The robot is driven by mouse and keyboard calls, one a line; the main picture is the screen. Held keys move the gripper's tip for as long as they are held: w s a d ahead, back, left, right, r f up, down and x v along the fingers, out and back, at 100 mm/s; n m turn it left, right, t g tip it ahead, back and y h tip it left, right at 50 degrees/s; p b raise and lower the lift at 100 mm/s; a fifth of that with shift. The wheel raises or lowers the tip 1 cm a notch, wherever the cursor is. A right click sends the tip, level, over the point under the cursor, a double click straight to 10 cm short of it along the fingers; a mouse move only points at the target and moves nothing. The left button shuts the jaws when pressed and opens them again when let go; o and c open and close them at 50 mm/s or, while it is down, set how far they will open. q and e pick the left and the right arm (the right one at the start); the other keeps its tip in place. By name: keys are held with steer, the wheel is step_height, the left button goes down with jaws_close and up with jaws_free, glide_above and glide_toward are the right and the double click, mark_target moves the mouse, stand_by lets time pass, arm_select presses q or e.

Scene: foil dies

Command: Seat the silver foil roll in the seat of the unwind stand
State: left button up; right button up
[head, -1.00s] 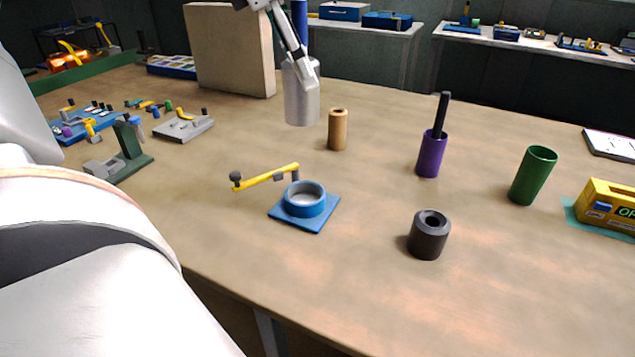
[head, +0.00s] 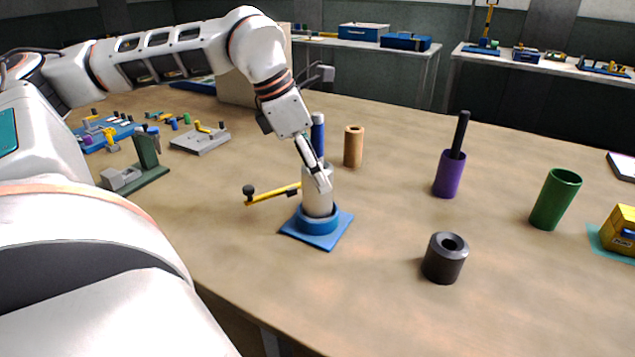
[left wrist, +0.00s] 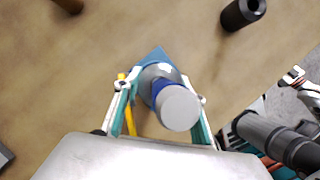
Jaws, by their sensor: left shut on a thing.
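The silver foil roll (head: 317,203) stands upright at the blue ring seat of the unwind stand (head: 333,240). The ring's front wall hides its lower end, so I cannot see how deep it sits. A blue core (head: 318,135) sticks up from its top. My left gripper (head: 322,182) is shut on the roll from above. The left wrist view shows its fingers (left wrist: 162,92) on both sides of the roll, with the core's grey end (left wrist: 179,108) towards the camera. Part of my right arm, with what looks like its gripper (left wrist: 298,86), shows at that view's right edge; its jaw state is unclear.
The stand's yellow arm (head: 275,194) with a dark knob reaches left. A tan roll (head: 353,147) stands behind, a black hollow cylinder (head: 444,262) at front right. A purple holder (head: 448,178) with a black rod and a green cup (head: 556,200) stand further right. The table between is clear.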

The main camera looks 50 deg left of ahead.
mark_target(314, 205)
arm_select(q)
step_height(314, 205, down, 3)
steer(key=shift+w+r, duration=0.1)
stand_by(0.3)
steer(key=o, duration=1.3)
steer(key=shift+c, duration=0.2)
